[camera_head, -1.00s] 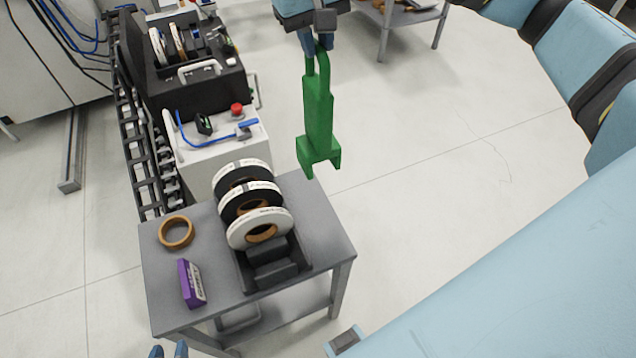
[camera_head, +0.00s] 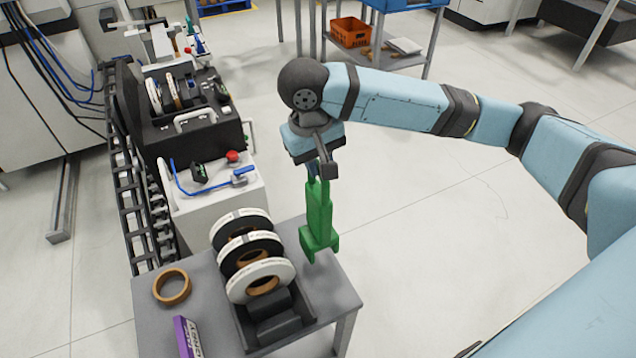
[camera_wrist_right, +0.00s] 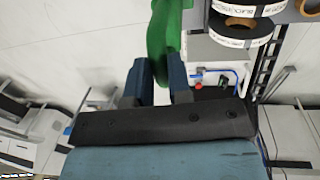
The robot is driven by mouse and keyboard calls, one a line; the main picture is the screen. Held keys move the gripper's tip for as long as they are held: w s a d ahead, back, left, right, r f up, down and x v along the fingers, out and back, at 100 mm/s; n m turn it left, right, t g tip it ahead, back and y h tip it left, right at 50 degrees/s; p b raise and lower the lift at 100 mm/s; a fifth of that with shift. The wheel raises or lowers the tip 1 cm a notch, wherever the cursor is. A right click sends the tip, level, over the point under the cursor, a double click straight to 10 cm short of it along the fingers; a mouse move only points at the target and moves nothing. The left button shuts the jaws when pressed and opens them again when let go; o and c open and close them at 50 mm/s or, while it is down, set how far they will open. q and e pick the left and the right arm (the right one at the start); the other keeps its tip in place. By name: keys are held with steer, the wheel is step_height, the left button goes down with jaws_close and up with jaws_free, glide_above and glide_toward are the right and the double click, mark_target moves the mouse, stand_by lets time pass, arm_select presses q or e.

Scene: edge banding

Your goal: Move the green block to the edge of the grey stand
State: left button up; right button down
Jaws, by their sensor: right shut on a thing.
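The green block (camera_head: 318,222) is a long upright piece with a forked lower end. My right gripper (camera_head: 318,172) is shut on its upper end and holds it hanging down. In the right wrist view the two blue fingers (camera_wrist_right: 160,82) close around the green block (camera_wrist_right: 165,28). The grey stand (camera_head: 327,277) is a table at the lower middle of the head view. The block's lower end shows over the stand's right part, near its right edge; I cannot tell its height above the top. My left gripper is not in view.
A black holder (camera_head: 276,328) with several tape rolls (camera_head: 258,281) stands on the stand, just left of the block. A brown ring (camera_head: 172,287) and a purple box (camera_head: 187,338) lie at the stand's left. A white machine with a red button (camera_head: 233,156) stands behind.

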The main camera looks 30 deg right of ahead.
mark_target(318, 193)
steer(key=shift+f, duration=2.7)
steer(key=c, duration=1.1)
jaws_free()
steer(key=shift+f, duration=0.1)
steer(key=shift+o, duration=0.2)
step_height(318, 193, up, 12)
steer(key=a, duration=0.1)
steer(key=shift+a, duration=0.3)
steer(key=shift+w, duration=0.1)
